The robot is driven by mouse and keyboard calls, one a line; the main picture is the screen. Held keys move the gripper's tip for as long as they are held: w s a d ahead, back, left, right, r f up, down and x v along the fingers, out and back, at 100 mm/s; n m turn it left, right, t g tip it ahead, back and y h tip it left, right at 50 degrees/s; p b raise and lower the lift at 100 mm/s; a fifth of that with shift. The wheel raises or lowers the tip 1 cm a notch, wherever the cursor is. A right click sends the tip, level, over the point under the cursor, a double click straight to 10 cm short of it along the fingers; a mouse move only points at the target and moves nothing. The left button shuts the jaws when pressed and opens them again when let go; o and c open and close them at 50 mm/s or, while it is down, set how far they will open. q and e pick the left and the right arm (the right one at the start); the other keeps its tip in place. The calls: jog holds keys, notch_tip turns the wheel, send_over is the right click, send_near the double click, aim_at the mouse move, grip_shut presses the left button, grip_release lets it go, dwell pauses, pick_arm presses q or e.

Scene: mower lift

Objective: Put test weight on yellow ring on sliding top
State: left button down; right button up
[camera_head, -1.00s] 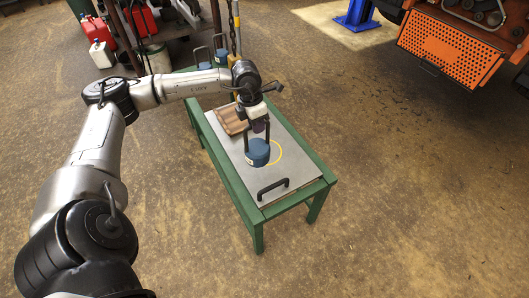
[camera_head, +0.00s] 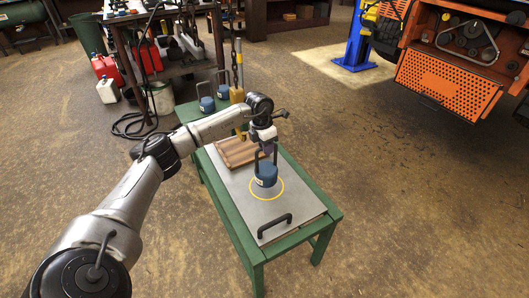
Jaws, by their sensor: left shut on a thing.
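A blue test weight (camera_head: 266,178) with a tall black handle is upright over the back part of the yellow ring (camera_head: 279,195). The ring is marked on the grey sliding top (camera_head: 243,199) of a green table. My left gripper (camera_head: 266,150) is shut on the weight's handle from above. I cannot tell whether the weight's base touches the top. It hides the back of the ring. My right gripper is not in view.
A black pull handle (camera_head: 274,226) stands at the top's near end. More blue weights (camera_head: 207,103) stand at the table's far end beside a hanging chain (camera_head: 238,65). An orange mower (camera_head: 447,85) is at the right.

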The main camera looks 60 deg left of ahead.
aim_at(267, 167)
pick_arm(q)
jog(key=shift+w+a, duration=0.15)
jog(key=shift+w, duration=0.05)
jog(key=shift+f+b, duration=1.45)
jog(key=shift+f, duration=0.5)
jog(key=c, duration=1.5)
grip_release()
jog(key=shift+f, duration=0.25)
jog(key=shift+c, duration=0.2)
jog(key=o, duration=0.4)
jog(key=shift+a+r, duration=0.1)
